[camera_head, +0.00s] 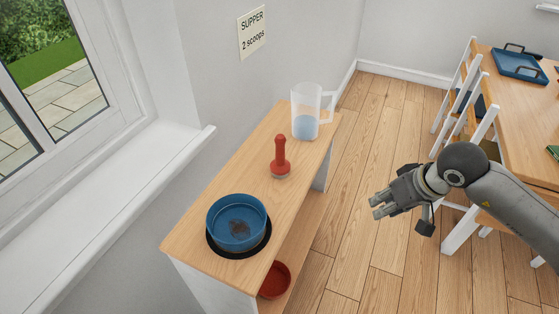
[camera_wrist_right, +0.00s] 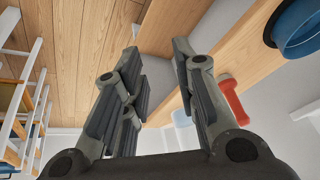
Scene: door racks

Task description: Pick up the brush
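The brush (camera_head: 280,158) has a red knobbed handle and a pale grey base. It stands upright on the wooden shelf top (camera_head: 237,176), between a blue bowl and a clear jug. My right gripper (camera_head: 378,206) is over the floor to the right of the shelf, apart from the brush. In the right wrist view the right gripper (camera_wrist_right: 158,55) has its fingers spread with nothing between them. The brush's red handle (camera_wrist_right: 232,102) shows there beyond the right-hand finger, partly hidden by it. My left gripper is not in view.
The blue bowl (camera_head: 237,204), with dark residue inside, sits on a black round mat at the shelf's near end. The clear jug (camera_head: 306,98) holds bluish liquid at the far end. A red bowl (camera_head: 275,278) is on the lower shelf. A table (camera_head: 530,150) with chairs is at right.

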